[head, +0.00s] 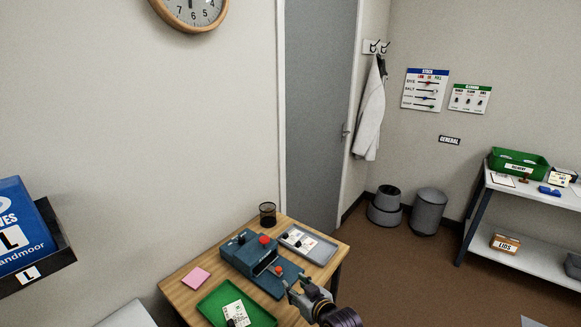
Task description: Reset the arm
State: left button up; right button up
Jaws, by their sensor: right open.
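My right gripper (298,287) is in the head view at the lower middle, over the front right part of the wooden table (178,282). Its jaws are open and I see nothing between them. It is close to the front end of a blue device with red knobs (240,250); I cannot tell whether they touch. My left gripper is out of view.
A green tray (208,304) with a white card and a grey tray (322,252) with small items lie on the table. A pink note (195,278) and a dark mesh cup (267,214) are there too. A shelf with a green bin (518,162) stands far right. The floor between is clear.

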jog(key=s+d+f+m+g+h, duration=0.1)
jog(key=s+d+m+g+h, duration=0.2)
jog(key=s+d, duration=0.85)
jog(key=s+d+f+m+g+h, duration=0.1)
jog(key=s+d+g+h, duration=0.3)
jog(key=s+d, duration=0.8)
jog(key=s+a+f+g, duration=0.1)
jog(key=s+a+f, duration=0.15)
jog(key=f, duration=1.35)
jog(key=s+a+f+g, duration=0.1)
jog(key=s+f, duration=0.2)
jog(key=f, duration=1.4)
jog(key=s+d+f, duration=0.2)
jog(key=s+f, duration=0.8)
jog(key=s, duration=0.1)
jog(key=s+d+f+g, duration=0.1)
jog(key=s+d+f, duration=0.1)
jog(key=s+f, duration=0.8)
jog(key=shift+s+n+g+y, duration=0.3)
jog(key=shift+s, duration=0.3)
jog(key=shift+d+f, duration=0.1)
jog(key=shift+d, duration=0.05)
